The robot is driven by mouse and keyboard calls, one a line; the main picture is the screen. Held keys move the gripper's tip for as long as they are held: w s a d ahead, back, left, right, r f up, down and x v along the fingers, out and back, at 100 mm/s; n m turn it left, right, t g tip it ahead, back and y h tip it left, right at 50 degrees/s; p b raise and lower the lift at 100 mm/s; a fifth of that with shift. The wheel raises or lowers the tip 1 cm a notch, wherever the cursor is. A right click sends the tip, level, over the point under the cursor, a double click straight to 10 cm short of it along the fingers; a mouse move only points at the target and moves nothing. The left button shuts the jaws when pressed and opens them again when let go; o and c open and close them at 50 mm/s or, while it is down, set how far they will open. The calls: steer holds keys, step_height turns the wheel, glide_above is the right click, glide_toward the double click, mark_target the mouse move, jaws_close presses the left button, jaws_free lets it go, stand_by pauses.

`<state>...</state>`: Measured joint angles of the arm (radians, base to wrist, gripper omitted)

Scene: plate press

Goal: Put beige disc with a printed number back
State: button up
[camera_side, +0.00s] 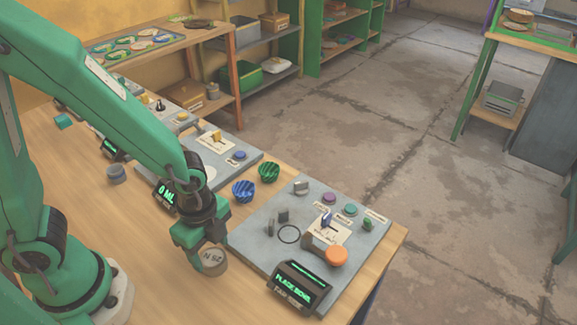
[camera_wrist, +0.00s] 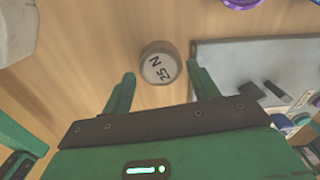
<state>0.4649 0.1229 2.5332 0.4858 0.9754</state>
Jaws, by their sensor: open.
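My gripper (camera_side: 203,244) is low over the table at the disc. In the wrist view my gripper (camera_wrist: 162,74) is open, its fingertips on either side of the disc with visible gaps. The panel has a dark ring outline (camera_side: 289,234), an orange knob (camera_side: 337,257) and a lit green display (camera_side: 299,287).
Upright blocks and a small switch box (camera_side: 326,229) rise from the panel. A grey cylinder (camera_side: 116,174) stands farther left. The table in front of the disc is clear.

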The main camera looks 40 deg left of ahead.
mark_target(212, 256)
step_height(212, 256, up, 9)
stand_by(0.7)
steer(key=shift+r, duration=0.15)
stand_by(0.3)
steer(key=a+r+n+t, duration=0.5)
steer(key=a+r+n, duration=0.6)
steer(key=n, duration=0.5)
steer(key=shift+s+a+r+t, duration=0.2)
steer(key=shift+r+t, duration=0.1)
steer(key=shift+r, duration=0.2)
